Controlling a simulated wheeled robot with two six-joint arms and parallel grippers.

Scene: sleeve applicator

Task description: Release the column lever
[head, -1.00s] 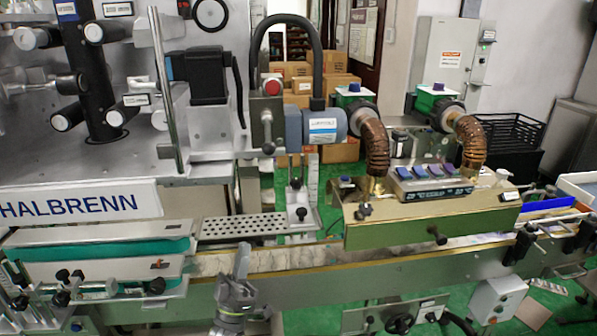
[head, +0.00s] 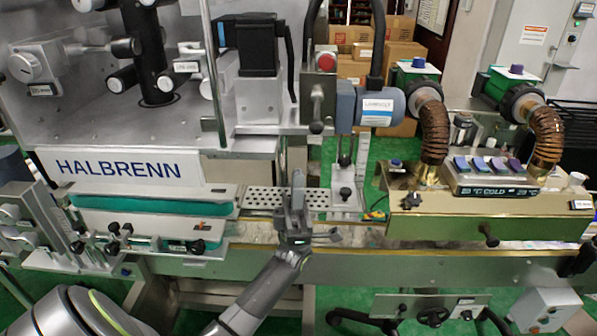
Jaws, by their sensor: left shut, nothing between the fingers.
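A short metal lever (head: 317,103) with a dark ball knob at its lower end hangs on the front of the machine's column, below a red button (head: 326,62). It points straight down; whether it is locked cannot be told. My left gripper (head: 298,182) is shut and empty, pointing up in front of the perforated plate (head: 262,199). In the picture it is below the lever and a little left of it, clearly apart from it. My right gripper is out of view.
A small clamp post (head: 345,180) stands right of my left gripper. The conveyor rail (head: 400,262) runs across below. A blue-grey motor (head: 370,106) sits right of the lever. A heater unit (head: 465,213) with two brown hoses stands at the right. The HALBRENN panel (head: 130,166) is at left.

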